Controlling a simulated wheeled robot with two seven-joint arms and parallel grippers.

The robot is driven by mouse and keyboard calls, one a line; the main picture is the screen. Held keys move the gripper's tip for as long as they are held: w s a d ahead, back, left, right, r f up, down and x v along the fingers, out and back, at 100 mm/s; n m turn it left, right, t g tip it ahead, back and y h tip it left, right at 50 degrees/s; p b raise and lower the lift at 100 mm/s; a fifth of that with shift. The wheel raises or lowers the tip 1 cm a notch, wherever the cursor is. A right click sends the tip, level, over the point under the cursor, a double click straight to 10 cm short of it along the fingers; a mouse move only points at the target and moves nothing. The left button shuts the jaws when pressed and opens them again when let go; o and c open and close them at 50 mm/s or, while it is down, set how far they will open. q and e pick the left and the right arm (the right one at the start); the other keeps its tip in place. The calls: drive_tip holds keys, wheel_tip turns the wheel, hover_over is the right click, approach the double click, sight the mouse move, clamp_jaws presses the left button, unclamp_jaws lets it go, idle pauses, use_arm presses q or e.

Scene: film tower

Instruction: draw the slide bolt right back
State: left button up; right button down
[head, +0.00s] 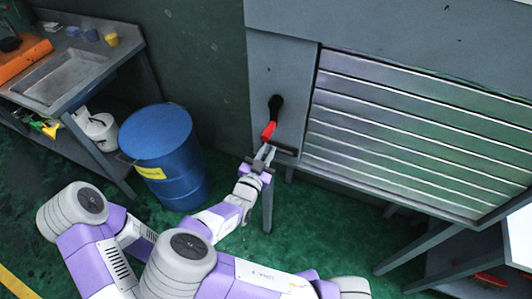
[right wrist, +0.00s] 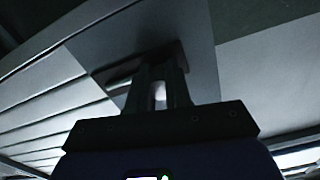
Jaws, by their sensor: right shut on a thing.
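The slide bolt (head: 284,149) is a small dark fitting low on the grey panel beside the slatted shutter, under a lever with a red grip (head: 268,131). My right gripper (head: 264,153) is at the bolt's left end, just below the red grip. In the right wrist view its two fingers (right wrist: 161,86) are shut on a small pale metal piece, which looks like the bolt's knob, in front of a dark plate (right wrist: 168,56). The fingers hide most of the bolt, so how far it is drawn is unclear. My left gripper is not in view.
The slatted metal shutter (head: 420,130) fills the right side. A blue drum (head: 165,150) stands on the green floor left of my gripper. A grey bench with a sink (head: 68,75) is at the far left. The grey legs of the unit stand below the panel.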

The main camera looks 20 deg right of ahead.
drive_tip(key=c, duration=1.1)
unclamp_jaws()
drive_tip(key=shift+o, duration=0.2)
drive_tip(key=p+v, duration=0.1)
drive_tip(key=v, duration=0.6)
drive_tip(key=shift+s, duration=0.3)
drive_tip(key=shift+a, duration=0.1)
drive_tip(key=s+d+f+n+g+y, duration=0.2)
drive_tip(key=s+d+f+g+y, duration=0.15)
drive_tip(key=f, duration=0.65)
drive_tip(key=s+d+f+n+g+y, duration=0.2)
drive_tip(key=f+g, duration=0.2)
drive_tip(key=f, duration=0.7)
drive_tip(key=s+a+f+n+g+y, duration=0.3)
drive_tip(key=s+a+f+g+y, duration=0.1)
drive_tip(key=s+y, duration=0.6)
drive_tip(key=shift+s+a+g, duration=0.55)
drive_tip(key=shift+a+g, duration=0.35)
drive_tip(key=shift+g, duration=0.05)
